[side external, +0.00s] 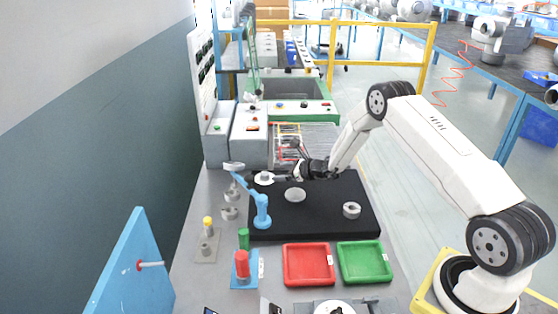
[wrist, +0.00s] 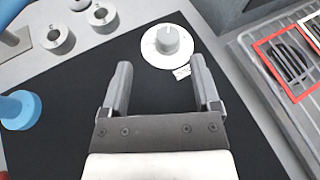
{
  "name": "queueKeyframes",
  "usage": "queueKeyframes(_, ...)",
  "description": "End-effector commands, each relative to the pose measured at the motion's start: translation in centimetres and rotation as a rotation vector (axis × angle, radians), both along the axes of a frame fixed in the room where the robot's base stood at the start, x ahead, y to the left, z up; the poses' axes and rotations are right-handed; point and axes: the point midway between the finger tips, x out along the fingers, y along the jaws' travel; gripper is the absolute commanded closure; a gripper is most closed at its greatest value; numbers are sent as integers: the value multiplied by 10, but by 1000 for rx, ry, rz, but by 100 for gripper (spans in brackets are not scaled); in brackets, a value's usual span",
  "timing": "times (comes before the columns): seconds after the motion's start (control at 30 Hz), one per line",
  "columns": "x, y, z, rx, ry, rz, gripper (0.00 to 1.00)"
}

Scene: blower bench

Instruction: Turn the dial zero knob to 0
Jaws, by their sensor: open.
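The dial zero knob (wrist: 167,42) is a pale grey round knob with a raised grip bar, standing on a white disc with a small printed label beside it. In the side view the knob (side external: 264,177) sits at the back left of the black mat (side external: 325,222). My gripper (wrist: 160,63) is open and empty, its two fingers apart. In the wrist view the knob lies beyond the fingertips, nearer the right finger. In the side view my gripper (side external: 284,177) is just right of the knob; whether it touches cannot be told.
A blue stand (side external: 262,212) with an arm rises left of the mat's middle. Grey rings (side external: 230,213) lie left of the mat. A red tray (side external: 308,265) and a green tray (side external: 364,262) lie in front.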

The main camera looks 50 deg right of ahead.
Motion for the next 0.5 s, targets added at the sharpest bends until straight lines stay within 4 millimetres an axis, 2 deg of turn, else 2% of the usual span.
queueKeyframes(0.2,-6,-8,-4,108,30,-104,20)
queueKeyframes(0.5,-4,-7,-5,111,31,-106,20)
